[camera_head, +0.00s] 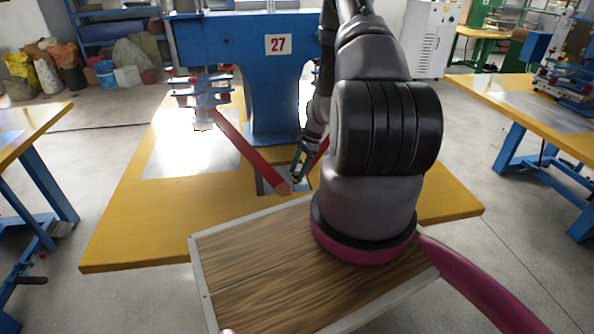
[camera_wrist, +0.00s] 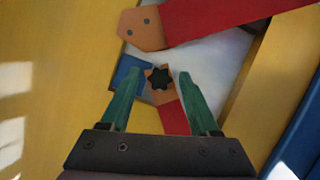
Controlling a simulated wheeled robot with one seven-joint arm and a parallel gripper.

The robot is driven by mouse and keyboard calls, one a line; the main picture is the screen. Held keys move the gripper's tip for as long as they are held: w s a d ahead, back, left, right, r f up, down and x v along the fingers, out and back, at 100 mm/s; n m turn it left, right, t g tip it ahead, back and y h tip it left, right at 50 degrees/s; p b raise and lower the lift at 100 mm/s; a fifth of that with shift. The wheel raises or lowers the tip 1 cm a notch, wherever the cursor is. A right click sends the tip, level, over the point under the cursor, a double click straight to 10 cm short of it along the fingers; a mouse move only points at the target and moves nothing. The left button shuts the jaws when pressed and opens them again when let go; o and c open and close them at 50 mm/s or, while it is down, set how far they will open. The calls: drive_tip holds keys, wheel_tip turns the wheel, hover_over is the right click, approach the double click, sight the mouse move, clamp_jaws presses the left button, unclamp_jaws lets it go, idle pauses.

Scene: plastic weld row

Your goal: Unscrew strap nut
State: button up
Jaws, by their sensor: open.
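The strap nut (camera_wrist: 159,77) is a dark, star-shaped knob on the orange-brown end of a red strap (camera_wrist: 174,118) in the wrist view. My gripper (camera_wrist: 158,73) is open, its two green fingers on either side of the nut with a visible gap to each. I cannot tell the height of the fingertips over the nut. Another red strap (camera_wrist: 220,20) with an orange end and two dark holes lies beyond it. In the head view, my gripper (camera_head: 299,166) points down by the strap ends, beside a long red strap (camera_head: 245,148); the nut cannot be made out there.
The yellow table (camera_head: 130,235) carries a blue machine (camera_head: 262,85) marked 27, close behind my gripper. A pale metal plate (camera_head: 180,165) lies left of it. More yellow tables stand at left (camera_head: 25,135) and right (camera_head: 525,100), with open floor between.

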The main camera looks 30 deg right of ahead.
drive_tip(key=m+t, duration=0.1)
drive_tip(key=m, duration=0.2)
drive_tip(key=m+t, duration=0.1)
drive_tip(key=m, duration=0.2)
drive_tip(key=shift+s+f, duration=0.1)
drive_tip(key=shift+s, duration=0.1)
drive_tip(key=shift+d+m+t+h, duration=0.1)
drive_tip(key=shift+m+t+h, duration=0.2)
drive_tip(key=shift+w, duration=0.1)
clamp_jaws()
